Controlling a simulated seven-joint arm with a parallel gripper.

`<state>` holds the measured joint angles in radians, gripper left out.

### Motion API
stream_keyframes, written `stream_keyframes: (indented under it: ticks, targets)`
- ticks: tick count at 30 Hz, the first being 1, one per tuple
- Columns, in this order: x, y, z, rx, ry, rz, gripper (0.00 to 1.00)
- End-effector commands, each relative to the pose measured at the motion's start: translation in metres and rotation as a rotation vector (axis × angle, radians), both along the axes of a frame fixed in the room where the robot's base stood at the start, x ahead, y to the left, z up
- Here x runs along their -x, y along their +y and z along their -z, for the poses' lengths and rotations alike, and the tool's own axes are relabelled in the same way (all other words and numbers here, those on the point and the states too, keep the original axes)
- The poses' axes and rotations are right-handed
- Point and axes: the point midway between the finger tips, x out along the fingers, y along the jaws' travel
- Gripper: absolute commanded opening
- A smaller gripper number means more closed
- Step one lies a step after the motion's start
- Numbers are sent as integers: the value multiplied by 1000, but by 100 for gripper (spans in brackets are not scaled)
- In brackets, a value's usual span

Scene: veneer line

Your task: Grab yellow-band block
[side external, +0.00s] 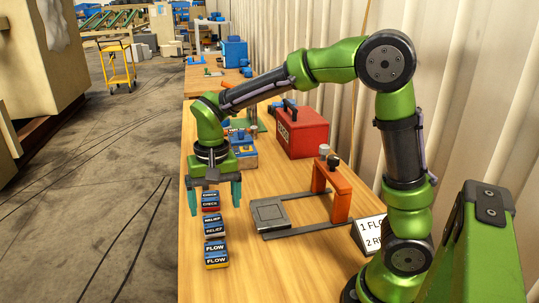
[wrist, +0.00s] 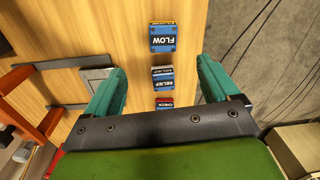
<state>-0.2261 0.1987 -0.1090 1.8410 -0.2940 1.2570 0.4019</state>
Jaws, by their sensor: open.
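The yellow-band block (side external: 216,250) is blue with a dark label reading FLOW and a yellow strip along its lower edge. It stands at the near end of a row on the wooden table, and it shows at the top of the wrist view (wrist: 163,38). My gripper (side external: 214,208) points down over the far end of the row, its green fingers spread apart and empty. In the wrist view the fingers (wrist: 162,70) are on either side of the row, and the FLOW block lies beyond their tips.
A RELIEF block (side external: 214,226) with a pale band and a CHECK block (side external: 210,200) with a red band stand in the same row. An orange frame with a grey plate (side external: 270,214) is to the right. A red toolbox (side external: 302,135) stands behind. The table's left edge is close to the row.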

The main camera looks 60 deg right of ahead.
Motion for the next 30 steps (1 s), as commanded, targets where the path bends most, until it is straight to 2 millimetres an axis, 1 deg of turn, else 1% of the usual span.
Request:
stream_keyframes:
  ticks: [1, 3, 5, 7, 11, 18, 21, 24, 28, 30]
  targets:
    - [-9, -1, 2, 17, 20, 46, 88]
    - [-16, -4, -6, 29, 22, 118, 88]
    - [-14, -4, -8, 31, 30, 157, 88]
    - [-11, -4, -1, 30, 39, 176, 88]
    - [-11, -4, 22, 30, 42, 178, 88]
    - [-11, -4, 75, 30, 41, 177, 88]
    - [-11, -4, 92, 29, 39, 175, 88]
    - [-11, -4, 103, 29, 38, 176, 88]
    - [-12, -3, 110, 28, 35, 175, 88]
    - [-12, -2, 117, 29, 38, 175, 88]
